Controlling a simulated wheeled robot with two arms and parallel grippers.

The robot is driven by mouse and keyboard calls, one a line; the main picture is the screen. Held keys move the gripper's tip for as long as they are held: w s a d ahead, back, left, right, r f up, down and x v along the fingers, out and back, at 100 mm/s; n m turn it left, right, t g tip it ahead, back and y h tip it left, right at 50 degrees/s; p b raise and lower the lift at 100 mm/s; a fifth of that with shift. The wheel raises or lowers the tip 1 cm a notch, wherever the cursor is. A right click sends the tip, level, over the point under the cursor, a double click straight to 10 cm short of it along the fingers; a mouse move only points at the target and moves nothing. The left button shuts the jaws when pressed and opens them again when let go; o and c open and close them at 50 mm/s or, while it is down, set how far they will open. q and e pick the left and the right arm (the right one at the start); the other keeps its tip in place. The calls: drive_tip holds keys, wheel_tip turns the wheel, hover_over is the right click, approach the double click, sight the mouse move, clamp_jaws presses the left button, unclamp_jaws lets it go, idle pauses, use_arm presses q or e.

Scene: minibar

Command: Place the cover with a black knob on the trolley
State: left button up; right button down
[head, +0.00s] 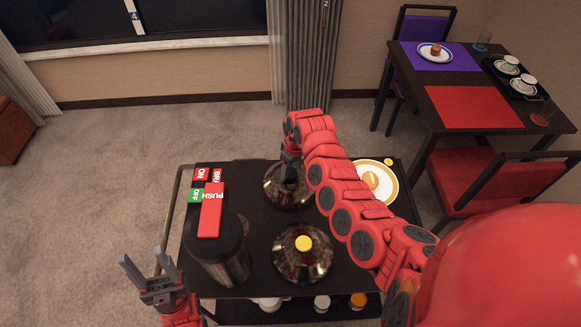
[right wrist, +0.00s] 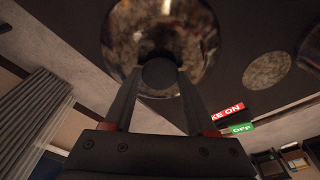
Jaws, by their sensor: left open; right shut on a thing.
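The cover with the black knob (head: 283,196) is a dark shiny dome at the far middle of the black trolley top (head: 262,222). My right gripper (head: 291,158) reaches it from above. In the right wrist view, its two fingers (right wrist: 157,85) are shut on the black knob (right wrist: 158,73), with the dome (right wrist: 165,22) beyond. I cannot tell whether the dome's rim touches the trolley top. A similar cover with a yellow knob (head: 304,262) stands nearer on the trolley. My left gripper (head: 148,262) is open and empty at the trolley's near left corner.
A dark cylindrical appliance (head: 226,258) with red and green labels stands on the trolley's left. A plate with food (head: 366,191) is at its right, partly behind my right arm. Cups show on the lower shelf (head: 322,302). A set dining table (head: 437,92) and red chair (head: 461,184) stand right.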

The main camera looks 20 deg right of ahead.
drive_tip(key=shift+f, duration=0.15)
drive_tip(key=shift+c, duration=1)
unclamp_jaws()
